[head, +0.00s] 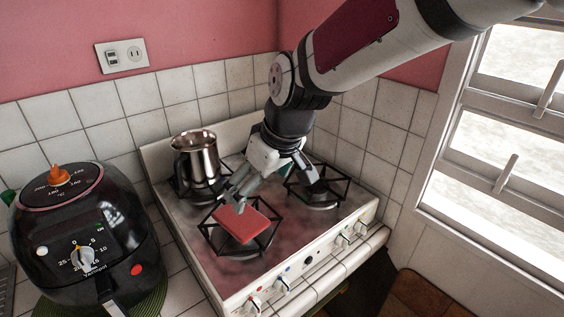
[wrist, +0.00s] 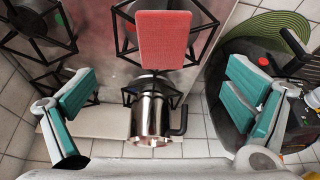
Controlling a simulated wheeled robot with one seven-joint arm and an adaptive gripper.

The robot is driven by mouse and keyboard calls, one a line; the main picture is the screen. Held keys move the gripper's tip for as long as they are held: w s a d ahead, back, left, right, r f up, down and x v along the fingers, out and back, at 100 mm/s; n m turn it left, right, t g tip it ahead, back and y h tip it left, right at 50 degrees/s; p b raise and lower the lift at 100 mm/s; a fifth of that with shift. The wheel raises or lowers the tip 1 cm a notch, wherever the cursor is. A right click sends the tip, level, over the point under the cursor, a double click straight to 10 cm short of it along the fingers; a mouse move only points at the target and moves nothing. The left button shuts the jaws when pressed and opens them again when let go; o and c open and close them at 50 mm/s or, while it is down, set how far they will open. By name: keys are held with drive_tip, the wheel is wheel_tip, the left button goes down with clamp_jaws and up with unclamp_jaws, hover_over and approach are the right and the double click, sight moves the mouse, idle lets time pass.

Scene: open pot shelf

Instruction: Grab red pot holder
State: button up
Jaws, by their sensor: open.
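The red pot holder (head: 243,223) is a flat red rectangle lying on the front left burner grate of the stove in the head view. In the wrist view the red pot holder (wrist: 164,38) is at the top middle, beyond the fingertips. My gripper (head: 240,188) is above and just behind it in the head view, pointing down. In the wrist view my gripper (wrist: 168,98) has its teal finger pads spread wide apart with nothing held between them. Whether a fingertip touches the pot holder cannot be told.
A steel pot (head: 197,158) with a black handle stands on the back left burner, close to my gripper. A black air fryer (head: 85,240) on a green mat stands left of the stove (head: 215,270). A tiled wall and window bound the back and right.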

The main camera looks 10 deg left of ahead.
hover_over(246, 222)
drive_tip(key=d, duration=0.2)
drive_tip(key=f, duration=0.4)
drive_tip(key=s+f, duration=0.1)
drive_tip(key=f, duration=0.2)
drive_tip(key=shift+d+p, duration=0.2)
drive_tip(key=shift+p, duration=0.15)
drive_tip(key=shift+s+p+x, duration=0.1)
drive_tip(key=shift+p+x, duration=0.25)
drive_tip(key=shift+x, duration=1)
drive_tip(key=shift+s+p+x, duration=0.15)
drive_tip(key=shift+p+x, duration=0.2)
drive_tip(key=shift+x, duration=1)
drive_tip(key=shift+a, duration=0.1)
drive_tip(key=c, duration=1.1)
